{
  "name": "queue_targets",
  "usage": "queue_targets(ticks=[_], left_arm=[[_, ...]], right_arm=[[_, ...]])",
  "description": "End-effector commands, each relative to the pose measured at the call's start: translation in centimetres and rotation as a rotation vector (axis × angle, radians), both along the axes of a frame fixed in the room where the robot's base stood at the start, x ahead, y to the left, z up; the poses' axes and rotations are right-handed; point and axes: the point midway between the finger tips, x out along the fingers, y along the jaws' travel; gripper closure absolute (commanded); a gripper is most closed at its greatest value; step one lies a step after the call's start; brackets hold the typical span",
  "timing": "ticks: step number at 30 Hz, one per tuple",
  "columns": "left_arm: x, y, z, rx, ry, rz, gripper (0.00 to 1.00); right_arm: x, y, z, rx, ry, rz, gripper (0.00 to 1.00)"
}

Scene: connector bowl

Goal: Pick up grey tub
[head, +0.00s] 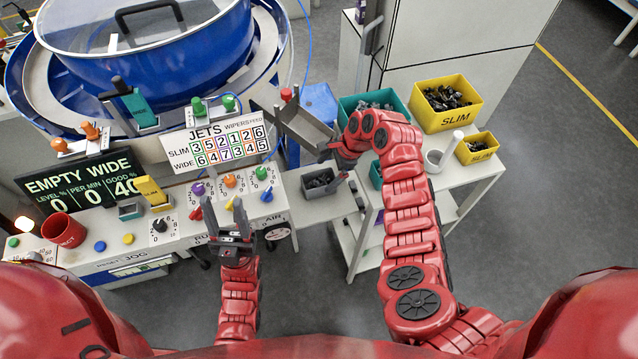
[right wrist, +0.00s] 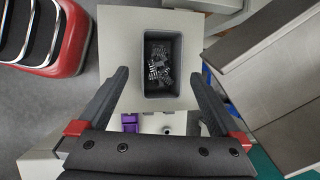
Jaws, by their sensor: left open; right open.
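The grey tub (head: 322,191) is a small dark grey open box on the light shelf between the machine and the right-hand table. In the right wrist view the grey tub (right wrist: 163,103) stands upright in the middle, with several small grey and dark parts in it. My right gripper (right wrist: 160,76) is open and empty, its two fingers apart on either side of the tub in that view. I cannot tell how high it is above the tub. My left gripper (head: 227,210) is open and empty in front of the machine panel, left of the tub.
A grey metal chute (head: 306,128) lies just behind the tub. A green bin (head: 350,104) and two yellow SLIM bins, one large (head: 432,122) and one small (head: 490,155), stand on the right-hand table with a white cup (head: 436,158). The blue bowl feeder (head: 215,55) is back left.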

Motion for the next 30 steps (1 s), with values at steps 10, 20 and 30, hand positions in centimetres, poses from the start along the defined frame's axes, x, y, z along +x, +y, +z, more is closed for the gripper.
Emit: queue_targets(ticks=[10,20,30], left_arm=[[0.0,0.0,0.1,0.0,0.0,0.0,0.5],[0.0,0.0,0.1,0.0,0.0,0.0,0.5],[0.0,0.0,0.2,0.0,0.0,0.0,0.5]], right_arm=[[0.1,1.5,-3.2,0.004,0.004,-0.004,0.0],[0.2,2.3,-5.2,0.001,-0.001,-0.002,0.0],[0.2,2.3,-5.2,0.002,-0.001,-0.002,0.0]])
